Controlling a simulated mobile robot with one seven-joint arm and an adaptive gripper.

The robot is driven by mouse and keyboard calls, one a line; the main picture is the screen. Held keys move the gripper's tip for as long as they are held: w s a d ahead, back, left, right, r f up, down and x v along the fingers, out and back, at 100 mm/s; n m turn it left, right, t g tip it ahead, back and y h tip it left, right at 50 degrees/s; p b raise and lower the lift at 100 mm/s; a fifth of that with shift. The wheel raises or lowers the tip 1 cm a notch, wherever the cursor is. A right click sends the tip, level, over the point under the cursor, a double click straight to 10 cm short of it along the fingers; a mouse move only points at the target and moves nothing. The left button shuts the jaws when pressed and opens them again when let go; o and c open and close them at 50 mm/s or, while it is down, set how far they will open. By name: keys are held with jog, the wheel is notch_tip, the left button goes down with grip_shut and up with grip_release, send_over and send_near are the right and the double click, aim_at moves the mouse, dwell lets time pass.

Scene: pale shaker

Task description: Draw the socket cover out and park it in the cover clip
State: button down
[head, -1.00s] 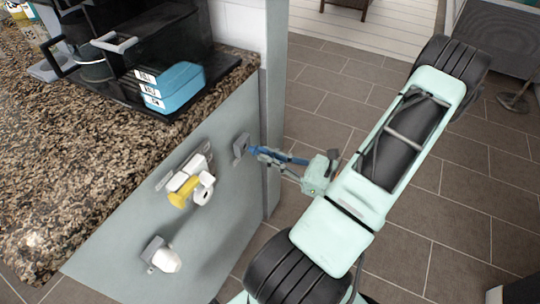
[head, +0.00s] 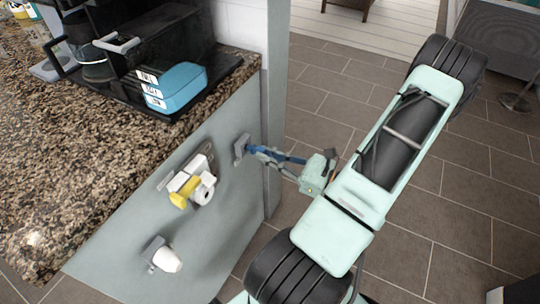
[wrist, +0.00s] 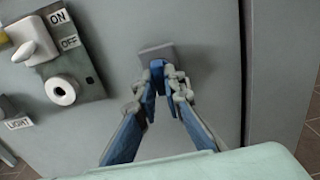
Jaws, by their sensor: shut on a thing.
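My gripper (wrist: 157,72) is shut at a small grey block (wrist: 155,50) on the panel's right side; it also shows in the head view (head: 250,152). The thing between its blue fingertips looks like the socket cover, but the fingers hide nearly all of it. I cannot tell whether the grey block is the socket or the cover clip. Left of the gripper is a grey plate with a white ring (wrist: 61,91) around a dark hole.
A white switch (wrist: 31,41) beside ON and OFF labels, a yellow part (head: 183,193) and a white knob (head: 167,260) project from the panel left of my gripper. The granite counter (head: 110,150) overhangs above. Open floor lies to the right.

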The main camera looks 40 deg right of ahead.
jog(key=shift+x, duration=1)
jog(key=c, duration=2)
grip_release()
jog(key=shift+s, duration=0.1)
jog(key=shift+o, duration=0.2)
jog(key=shift+s+d, duration=0.1)
jog(key=v, duration=1.1)
jog(key=shift+s, duration=0.4)
jog(key=shift+w, duration=0.1)
